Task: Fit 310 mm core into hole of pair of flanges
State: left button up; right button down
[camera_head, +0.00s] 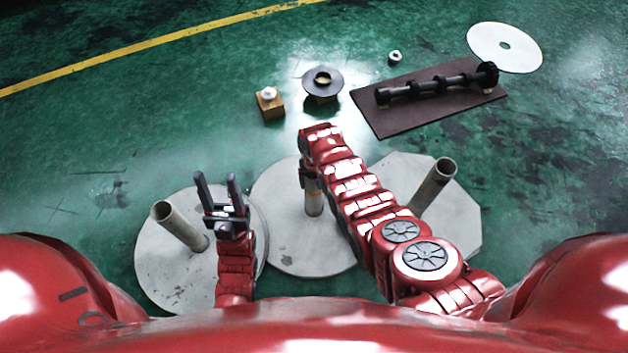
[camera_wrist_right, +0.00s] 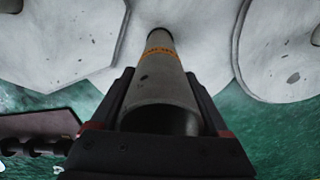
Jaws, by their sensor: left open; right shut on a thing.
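A grey core with an orange band (camera_head: 314,203) stands roughly upright at the middle grey flange (camera_head: 285,250). My right gripper (camera_head: 311,176) is shut on this core, above the flange. In the right wrist view the core (camera_wrist_right: 160,85) runs away from between the fingers, its open end near the camera. Its far end meets or overlaps the middle flange (camera_wrist_right: 195,30); whether it sits in the hole cannot be told. My left gripper (camera_head: 219,188) is open and empty, pointing forward above the left flange (camera_head: 165,270), beside its grey core (camera_head: 180,226).
The right flange (camera_head: 465,215) bears another grey core (camera_head: 432,187), behind my right arm. Farther off are a brown board (camera_head: 405,125) with a black shaft (camera_head: 435,85), a white disc (camera_head: 500,38), a dark ring (camera_head: 323,82) and a wooden block (camera_head: 271,107). Green floor at left is clear.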

jog(key=shift+f, duration=0.1)
grip_release()
notch_tip(320, 180, up, 18)
jog(key=p, duration=0.5)
jog(key=shift+f, duration=0.25)
